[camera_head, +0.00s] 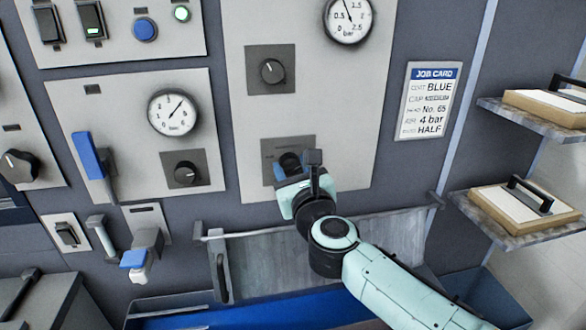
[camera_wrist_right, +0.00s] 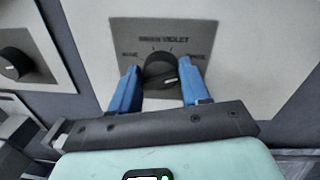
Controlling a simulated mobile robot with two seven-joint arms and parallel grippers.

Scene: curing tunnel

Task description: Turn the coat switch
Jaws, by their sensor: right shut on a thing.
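The coat switch is a black round knob (camera_head: 289,160) on a dark grey plate (camera_head: 304,147), low on the light centre panel. It also shows as a knob (camera_wrist_right: 160,70) in the right wrist view, with "GREEN" and "VIOLET" above it and side labels too blurred to read surely. Its pale mark points to the right side. My right gripper (camera_head: 284,174) is at the switch, its blue fingers (camera_wrist_right: 157,88) on either side of the knob and shut on it. The job card (camera_head: 430,101) at right reads coat BLUE. My left gripper is out of view.
Another knob (camera_head: 272,71) and a gauge (camera_head: 347,18) sit above the switch. At left are a gauge (camera_head: 173,112), a knob (camera_head: 186,173) and a blue-handled lever (camera_head: 89,155). Shelves with handled boards (camera_head: 515,209) stand at right. A grey flap (camera_head: 390,236) is below.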

